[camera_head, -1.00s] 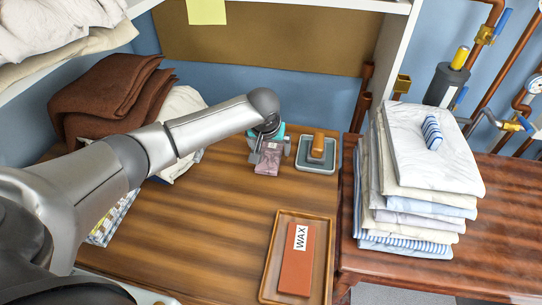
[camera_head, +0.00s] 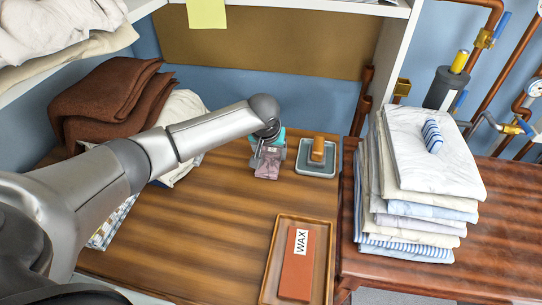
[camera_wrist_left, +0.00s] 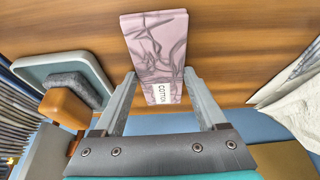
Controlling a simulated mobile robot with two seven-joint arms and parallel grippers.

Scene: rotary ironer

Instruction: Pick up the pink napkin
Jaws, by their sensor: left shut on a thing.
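The pink napkin (camera_head: 267,167) is a small folded pink-grey marbled block at the back of the wooden table. In the left wrist view the napkin (camera_wrist_left: 157,45) carries a white label reading "COTTON". My left gripper (camera_head: 269,158) is shut on it. In the left wrist view the two fingers of the left gripper (camera_wrist_left: 160,88) lie along the napkin's two sides near its labelled end. Whether the napkin touches the table is hard to tell. My right gripper is not in view.
A grey tray (camera_head: 331,171) with an orange-brown block stands just right of the napkin. A wooden tray (camera_head: 268,283) holds a red wax block (camera_head: 298,268) at the front. Folded brown cloths (camera_head: 105,95) lie left. A linen stack (camera_head: 415,205) stands right.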

